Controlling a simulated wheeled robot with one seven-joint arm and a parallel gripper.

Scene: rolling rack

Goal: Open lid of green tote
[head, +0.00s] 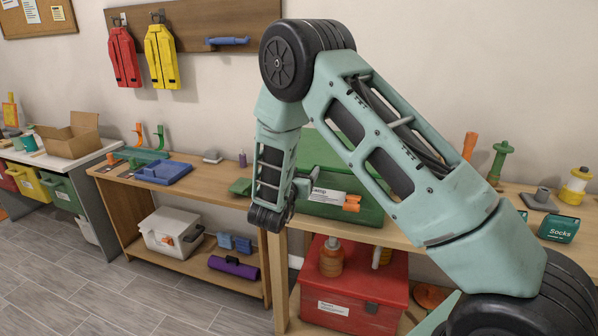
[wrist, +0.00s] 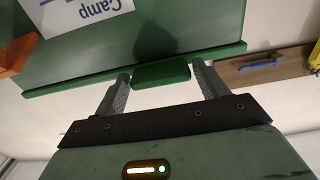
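The green tote (head: 350,212) stands on the wooden table, partly hidden behind my arm. It has a white label and an orange piece (head: 351,203) on its front. In the wrist view the tote's green face (wrist: 200,25) fills the top, with the "Camp" label upside down. A small dark green tab (wrist: 161,75) sits at the rim. My gripper (wrist: 162,74) is open, with one finger on each side of the tab and narrow gaps showing. In the head view my arm hides much of the lid, so I cannot tell its exact position.
A red box (head: 352,296) stands on the shelf below. A blue tray (head: 163,172) lies on the lower table to the left, with a white bin (head: 170,232) beneath it. A Socks box (head: 558,228) stands to the right. The floor at front left is clear.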

